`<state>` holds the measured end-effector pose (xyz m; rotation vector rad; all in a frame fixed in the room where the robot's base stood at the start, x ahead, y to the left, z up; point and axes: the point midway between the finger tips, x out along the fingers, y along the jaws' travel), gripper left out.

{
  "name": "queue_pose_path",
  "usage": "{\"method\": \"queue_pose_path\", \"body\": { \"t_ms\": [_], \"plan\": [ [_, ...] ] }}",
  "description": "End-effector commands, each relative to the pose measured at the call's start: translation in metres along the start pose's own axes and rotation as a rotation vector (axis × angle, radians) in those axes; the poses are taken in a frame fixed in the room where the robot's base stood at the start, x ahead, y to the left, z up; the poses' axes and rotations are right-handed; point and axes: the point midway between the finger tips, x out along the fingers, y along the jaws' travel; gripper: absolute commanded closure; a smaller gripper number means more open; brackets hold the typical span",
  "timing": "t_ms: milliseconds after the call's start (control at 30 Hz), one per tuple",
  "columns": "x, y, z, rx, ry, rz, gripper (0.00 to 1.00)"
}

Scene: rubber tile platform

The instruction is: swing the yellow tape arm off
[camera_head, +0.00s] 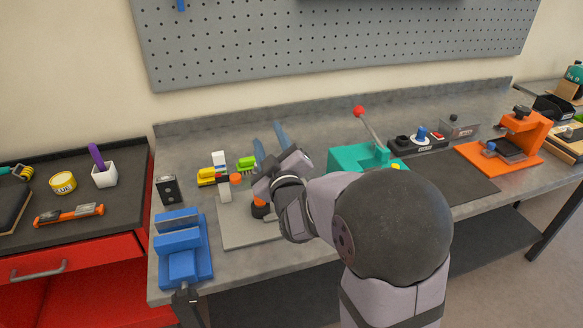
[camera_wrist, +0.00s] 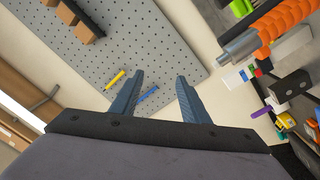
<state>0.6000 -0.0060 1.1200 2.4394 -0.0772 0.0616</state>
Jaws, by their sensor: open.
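A small yellow piece (camera_head: 206,176) stands on the bench left of my gripper, against a white block; I cannot tell for sure that it is the tape arm. A yellow piece (camera_wrist: 286,121) also shows at the right edge of the wrist view; whether it is the same thing is unclear. My gripper (camera_head: 268,140) is open and empty, its two blue fingers apart and raised above the bench. In the wrist view my gripper (camera_wrist: 158,95) faces the pegboard, with nothing between its fingers. My arm hides part of the bench behind it.
A blue vise (camera_head: 181,250) stands at the bench's front left. A white bottle with an orange cap (camera_head: 236,179) is close to my gripper. A green press (camera_head: 362,157) with a red-knobbed lever stands right of it. An orange ribbed object (camera_wrist: 280,28) is at the wrist view's upper right.

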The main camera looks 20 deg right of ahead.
Motion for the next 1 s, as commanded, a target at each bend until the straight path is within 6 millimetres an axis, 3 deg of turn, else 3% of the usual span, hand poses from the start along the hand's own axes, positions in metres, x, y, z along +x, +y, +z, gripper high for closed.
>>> {"method": "queue_pose_path", "body": {
  "t_ms": [33,100,300,400,533,767,1000],
  "plan": [
    [0.006,-0.006,0.026,-0.035,-0.039,-0.008,0.58],
    [0.012,-0.009,0.050,-0.091,-0.084,-0.029,0.58],
    [0.021,-0.022,0.115,-0.226,-0.194,-0.098,0.58],
    [0.022,-0.026,0.138,-0.270,-0.232,-0.125,0.58],
    [0.022,-0.029,0.153,-0.300,-0.254,-0.147,0.58],
    [0.026,-0.029,0.155,-0.304,-0.257,-0.150,0.58],
    [0.046,-0.032,0.160,-0.303,-0.257,-0.151,0.58]
  ]
}}
